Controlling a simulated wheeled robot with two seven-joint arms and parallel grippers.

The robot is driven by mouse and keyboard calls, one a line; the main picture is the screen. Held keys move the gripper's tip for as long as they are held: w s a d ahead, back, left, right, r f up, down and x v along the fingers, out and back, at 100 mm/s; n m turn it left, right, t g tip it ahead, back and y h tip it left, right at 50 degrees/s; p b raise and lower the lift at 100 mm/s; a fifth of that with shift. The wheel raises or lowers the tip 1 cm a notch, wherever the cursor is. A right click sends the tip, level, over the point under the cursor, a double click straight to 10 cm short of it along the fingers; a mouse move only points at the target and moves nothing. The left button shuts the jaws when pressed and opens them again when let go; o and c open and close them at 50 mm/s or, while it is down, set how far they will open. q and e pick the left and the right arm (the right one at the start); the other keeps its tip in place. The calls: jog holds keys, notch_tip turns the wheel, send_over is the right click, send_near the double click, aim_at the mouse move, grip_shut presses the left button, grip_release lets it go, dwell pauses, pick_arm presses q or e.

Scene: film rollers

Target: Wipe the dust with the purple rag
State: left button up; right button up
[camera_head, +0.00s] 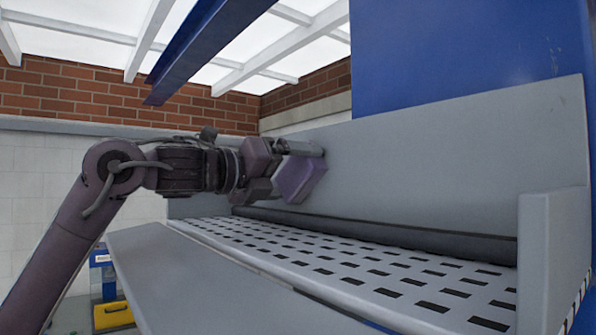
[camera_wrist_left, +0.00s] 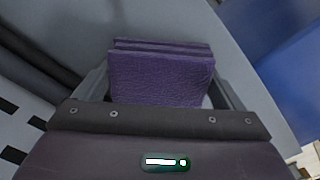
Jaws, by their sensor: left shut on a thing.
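My left arm comes in from the left in the head view, and its gripper (camera_head: 282,166) is shut on the purple rag (camera_head: 299,180). The rag is a folded block held up in front of the grey back panel, above the slotted bed. In the left wrist view the rag (camera_wrist_left: 160,75) sits between the fingers, close to the grey panel. I cannot tell whether it touches the panel. No dust can be made out clearly on the surfaces. My right gripper is not in view.
The grey back panel (camera_head: 430,150) rises behind the white slotted bed (camera_head: 350,264). A grey side wall (camera_head: 553,255) stands at the right end. A sloped grey plate (camera_head: 205,285) lies in front. A yellow bin (camera_head: 113,315) is low at left. A blue beam (camera_head: 205,45) hangs overhead.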

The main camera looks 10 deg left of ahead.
pick_arm(q)
jog(key=shift+w+a+f, duration=0.1)
jog(key=shift+w+a, duration=0.15)
jog(key=shift+b+v, duration=0.4)
jog(key=shift+v, duration=0.45)
jog(key=shift+b+v, duration=0.45)
jog(key=shift+v, duration=1.6)
jog(key=shift+d, duration=0.1)
jog(key=shift+v, duration=1.65)
